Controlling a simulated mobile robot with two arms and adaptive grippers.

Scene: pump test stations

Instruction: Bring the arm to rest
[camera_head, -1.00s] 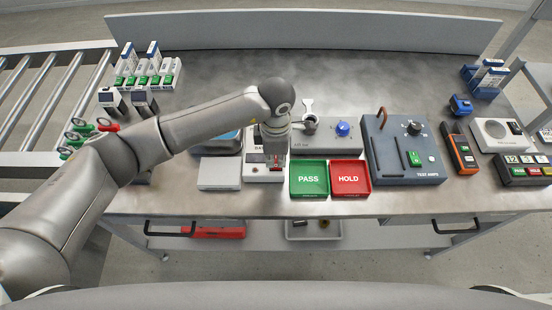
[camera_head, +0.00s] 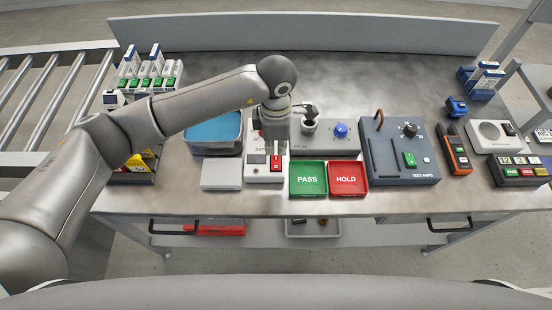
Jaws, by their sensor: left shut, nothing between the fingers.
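My left arm comes in from the left edge of the head view and reaches over the workbench (camera_head: 400,95). Its gripper (camera_head: 274,150) points down above the white battery box (camera_head: 254,172) with a red switch (camera_head: 276,163). The gripper is shut and holds nothing. Its fingertips are small and partly dark against the box, so I cannot tell whether they touch it. My right gripper is not in view.
Just right of the gripper lie the green PASS tray (camera_head: 308,178) and red HOLD tray (camera_head: 348,178). An air unit with a blue knob (camera_head: 340,131), a test amps box (camera_head: 403,165) and a blue basin (camera_head: 214,133) stand nearby. The back middle of the bench is clear.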

